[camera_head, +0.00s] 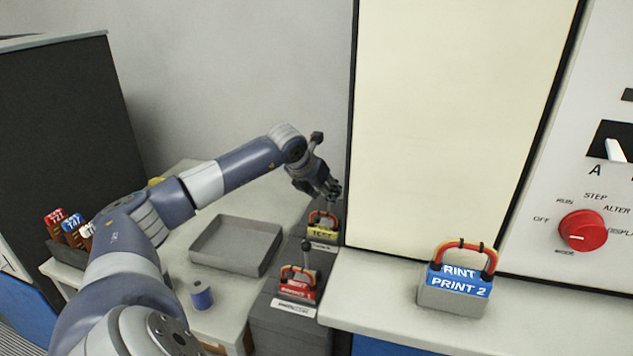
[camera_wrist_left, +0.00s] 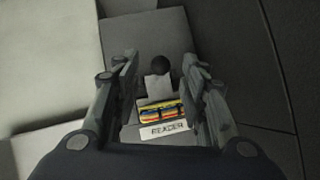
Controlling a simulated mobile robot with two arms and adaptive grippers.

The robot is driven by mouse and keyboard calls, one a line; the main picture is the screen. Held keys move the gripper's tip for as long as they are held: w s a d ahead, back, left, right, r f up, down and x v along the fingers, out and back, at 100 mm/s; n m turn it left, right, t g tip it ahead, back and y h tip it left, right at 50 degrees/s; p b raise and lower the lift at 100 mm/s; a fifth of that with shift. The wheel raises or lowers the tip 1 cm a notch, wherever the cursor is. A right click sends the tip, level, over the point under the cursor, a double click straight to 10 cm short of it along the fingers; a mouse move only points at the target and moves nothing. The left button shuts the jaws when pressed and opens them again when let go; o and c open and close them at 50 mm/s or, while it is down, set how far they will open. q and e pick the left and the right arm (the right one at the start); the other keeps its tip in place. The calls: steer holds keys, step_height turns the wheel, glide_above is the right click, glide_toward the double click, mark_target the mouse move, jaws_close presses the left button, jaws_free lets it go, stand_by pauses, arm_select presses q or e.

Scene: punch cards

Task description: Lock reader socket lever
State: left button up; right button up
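The reader socket shows in the left wrist view with its white READER plate (camera_wrist_left: 165,129). A yellow plug block (camera_wrist_left: 160,110) with a red handle sits in it, and the same yellow block (camera_head: 322,232) shows in the head view. The reader lever has a round black knob (camera_wrist_left: 161,66) on a pale base just beyond the block. My left gripper (camera_wrist_left: 159,58) is open, with one finger on each side of the lever and no visible contact. In the head view my left gripper (camera_head: 328,190) is above the yellow block and the reader lever cannot be made out. My right gripper is not in view.
A second socket nearer me holds a red block (camera_head: 297,288), and a black-knobbed lever (camera_head: 306,246) stands behind it. An empty grey tray (camera_head: 236,245) and a blue spool (camera_head: 201,296) are to the left. A blue PRINT 2 block (camera_head: 455,285) stands on the right ledge beside a tall cream panel (camera_head: 450,120).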

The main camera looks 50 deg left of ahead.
arm_select(q)
steer(key=v, duration=0.7)
steer(key=shift+s+r, duration=0.2)
steer(key=shift+d, duration=0.1)
stand_by(0.3)
